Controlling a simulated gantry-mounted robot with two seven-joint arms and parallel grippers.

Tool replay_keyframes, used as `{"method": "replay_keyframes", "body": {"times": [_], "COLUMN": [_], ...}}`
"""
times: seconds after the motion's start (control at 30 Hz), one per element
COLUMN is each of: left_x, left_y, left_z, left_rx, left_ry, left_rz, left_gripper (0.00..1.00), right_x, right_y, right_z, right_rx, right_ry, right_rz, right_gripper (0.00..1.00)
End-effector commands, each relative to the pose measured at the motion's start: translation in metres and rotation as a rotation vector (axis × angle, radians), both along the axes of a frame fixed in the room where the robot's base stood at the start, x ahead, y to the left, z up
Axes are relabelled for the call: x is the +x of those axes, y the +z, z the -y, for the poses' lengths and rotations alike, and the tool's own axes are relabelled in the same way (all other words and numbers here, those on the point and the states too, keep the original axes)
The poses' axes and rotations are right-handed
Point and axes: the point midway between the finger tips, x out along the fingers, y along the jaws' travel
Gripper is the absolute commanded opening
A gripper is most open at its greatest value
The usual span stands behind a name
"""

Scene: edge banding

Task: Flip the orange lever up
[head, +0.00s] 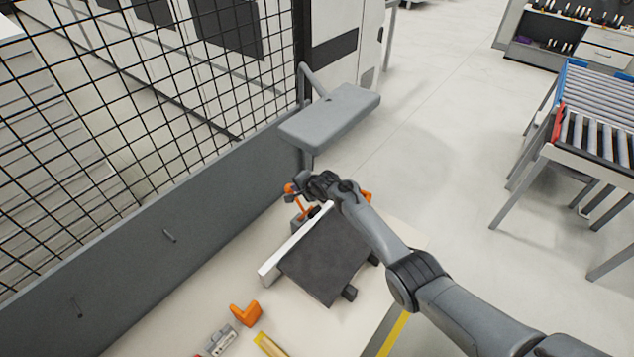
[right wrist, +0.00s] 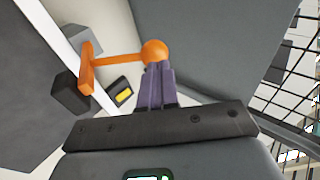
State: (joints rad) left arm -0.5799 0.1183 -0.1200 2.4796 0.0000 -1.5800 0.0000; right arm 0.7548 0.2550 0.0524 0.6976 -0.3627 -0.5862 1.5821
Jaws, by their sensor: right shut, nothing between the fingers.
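The orange lever (head: 301,208) sits at the far end of the dark board on the table, partly hidden by my right gripper in the head view. In the right wrist view the orange lever (right wrist: 118,60) has a rod running sideways to a round ball knob. My right gripper (head: 297,184) is shut and empty. Its purple fingertips (right wrist: 158,68) are at the ball knob and overlap its lower edge; I cannot tell whether they touch it. My left gripper is out of view.
A dark board (head: 325,262) with a white strip (head: 292,247) along its left side lies on the pale table. A grey panel (head: 332,116) overhangs behind, and a grey wall with mesh (head: 130,250) stands left.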

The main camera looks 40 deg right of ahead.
Motion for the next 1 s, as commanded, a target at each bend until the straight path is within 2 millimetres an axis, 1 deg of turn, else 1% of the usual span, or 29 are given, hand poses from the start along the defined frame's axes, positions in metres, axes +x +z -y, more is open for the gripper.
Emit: {"method": "replay_keyframes", "body": {"times": [0.03,0.07,0.1,0.13,0.27,0.6,0.8,1.0], "left_x": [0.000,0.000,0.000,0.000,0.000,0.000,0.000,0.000], "left_y": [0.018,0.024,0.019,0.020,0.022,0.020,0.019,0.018], "left_z": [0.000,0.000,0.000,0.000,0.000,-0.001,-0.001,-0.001], "left_rx": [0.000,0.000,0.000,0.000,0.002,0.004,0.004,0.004], "left_ry": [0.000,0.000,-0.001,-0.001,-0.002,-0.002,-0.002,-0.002], "left_rz": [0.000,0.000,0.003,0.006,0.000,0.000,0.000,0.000], "left_gripper": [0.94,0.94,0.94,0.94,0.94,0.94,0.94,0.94], "right_x": [-0.003,-0.004,-0.008,-0.011,-0.024,-0.057,-0.071,-0.078], "right_y": [0.013,0.015,0.011,0.012,0.024,0.052,0.065,0.070], "right_z": [-0.002,-0.004,-0.003,-0.003,-0.002,0.000,0.000,0.001], "right_rx": [0.002,0.002,0.001,0.000,-0.002,0.001,0.001,0.000], "right_ry": [0.002,0.004,0.005,0.006,0.006,0.005,0.006,0.005], "right_rz": [-0.001,-0.002,0.001,0.000,0.001,0.001,0.001,0.000], "right_gripper": [0.00,0.00,0.00,0.00,0.00,0.00,0.00,0.00]}}
